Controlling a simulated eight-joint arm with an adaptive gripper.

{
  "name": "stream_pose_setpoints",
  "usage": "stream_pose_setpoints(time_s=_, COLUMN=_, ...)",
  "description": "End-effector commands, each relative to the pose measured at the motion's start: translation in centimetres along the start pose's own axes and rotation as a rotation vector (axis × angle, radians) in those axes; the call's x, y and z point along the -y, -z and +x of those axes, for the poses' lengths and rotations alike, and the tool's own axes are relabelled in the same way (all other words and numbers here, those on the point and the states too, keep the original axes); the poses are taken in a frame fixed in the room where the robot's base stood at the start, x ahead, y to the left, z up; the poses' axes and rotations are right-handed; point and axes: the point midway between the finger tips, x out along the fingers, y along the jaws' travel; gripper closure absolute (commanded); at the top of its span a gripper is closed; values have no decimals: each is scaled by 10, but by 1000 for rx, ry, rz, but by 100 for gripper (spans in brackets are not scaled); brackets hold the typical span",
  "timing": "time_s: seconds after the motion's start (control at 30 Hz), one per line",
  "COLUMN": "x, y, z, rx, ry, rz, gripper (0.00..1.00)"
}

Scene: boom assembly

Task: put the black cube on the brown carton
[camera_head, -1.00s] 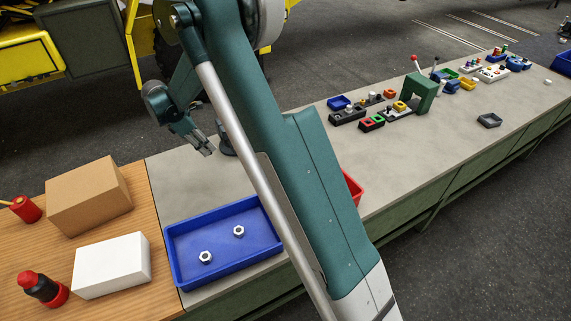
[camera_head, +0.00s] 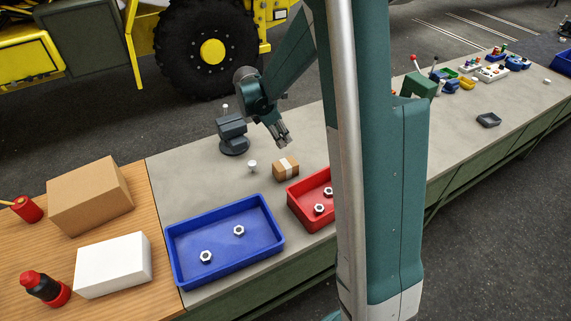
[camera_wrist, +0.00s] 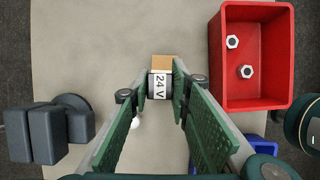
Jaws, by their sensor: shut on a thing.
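My gripper (camera_head: 283,138) hangs above the small brown carton (camera_head: 285,168), which has a pale band and sits on the grey bench. In the wrist view, the fingers of my gripper (camera_wrist: 161,82) are closed on the black cube (camera_wrist: 160,88), whose white label reads "24 V". The fingers hide its sides. The brown carton (camera_wrist: 161,62) shows just beyond the cube, partly covered by it. I cannot clearly make out the cube in the head view, nor tell whether it touches the carton.
A red tray (camera_head: 309,207) with nuts lies close to the carton. A blue tray (camera_head: 225,240) stands in front. A grey vise (camera_head: 232,132) and a white-topped knob (camera_head: 252,166) are to the left. A larger brown box (camera_head: 90,196) and a white box (camera_head: 112,265) stand on the wooden top.

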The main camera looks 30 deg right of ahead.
Motion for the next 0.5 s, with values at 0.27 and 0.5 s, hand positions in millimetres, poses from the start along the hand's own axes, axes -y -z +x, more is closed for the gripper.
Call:
stream_pose_setpoints(time_s=0.27, x=13, y=-14, z=4, rx=2, ry=1, rz=0, gripper=92)
stream_pose_setpoints(time_s=0.5, x=12, y=-14, z=3, rx=2, ry=1, rz=0, gripper=92)
